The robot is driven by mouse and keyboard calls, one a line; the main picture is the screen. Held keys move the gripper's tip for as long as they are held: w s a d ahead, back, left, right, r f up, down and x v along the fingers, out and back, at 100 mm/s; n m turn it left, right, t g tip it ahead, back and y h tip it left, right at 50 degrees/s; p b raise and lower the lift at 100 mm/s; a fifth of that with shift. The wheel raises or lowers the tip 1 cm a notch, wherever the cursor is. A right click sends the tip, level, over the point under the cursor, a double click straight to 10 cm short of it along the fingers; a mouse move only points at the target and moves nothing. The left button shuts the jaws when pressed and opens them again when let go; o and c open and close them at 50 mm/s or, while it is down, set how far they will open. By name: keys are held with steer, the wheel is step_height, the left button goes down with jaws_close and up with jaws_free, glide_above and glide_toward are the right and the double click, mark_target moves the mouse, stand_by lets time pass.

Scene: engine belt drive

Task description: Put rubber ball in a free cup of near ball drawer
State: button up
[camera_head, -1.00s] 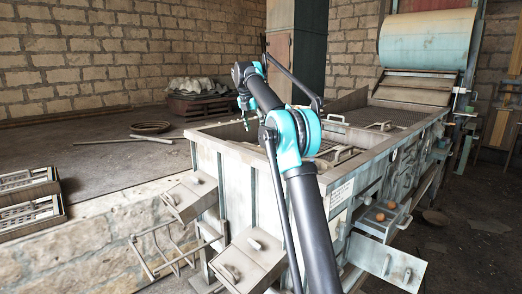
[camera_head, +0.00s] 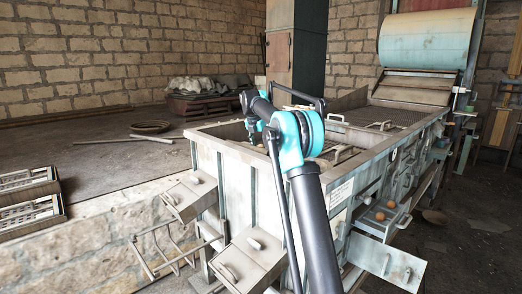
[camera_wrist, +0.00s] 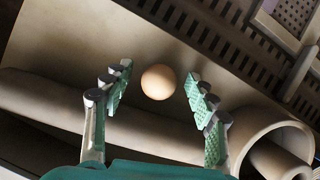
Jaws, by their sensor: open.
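A pale orange ball (camera_wrist: 158,82) rests on a flat beige surface in the wrist view. My gripper (camera_wrist: 157,76) is open, with its green-padded fingers on either side of the ball and visible gaps to it. In the head view the ball and fingertips are hidden behind my arm and the long bin's wall. A pulled-out drawer (camera_head: 370,227) on the bin's right side holds two orange balls (camera_head: 391,204) (camera_head: 379,216). Its cups are too small to tell clearly.
Grey tubes (camera_wrist: 255,150) lie close by the gripper, and a slotted dark grate (camera_wrist: 220,35) lies beyond the ball. In the head view, the long bin (camera_head: 205,137) has handles along it. Another pulled-out drawer (camera_head: 385,262) is nearer, at its front right.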

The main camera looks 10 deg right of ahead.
steer(key=shift+c, duration=0.3)
steer(key=c, duration=1.3)
steer(key=shift+o, duration=0.2)
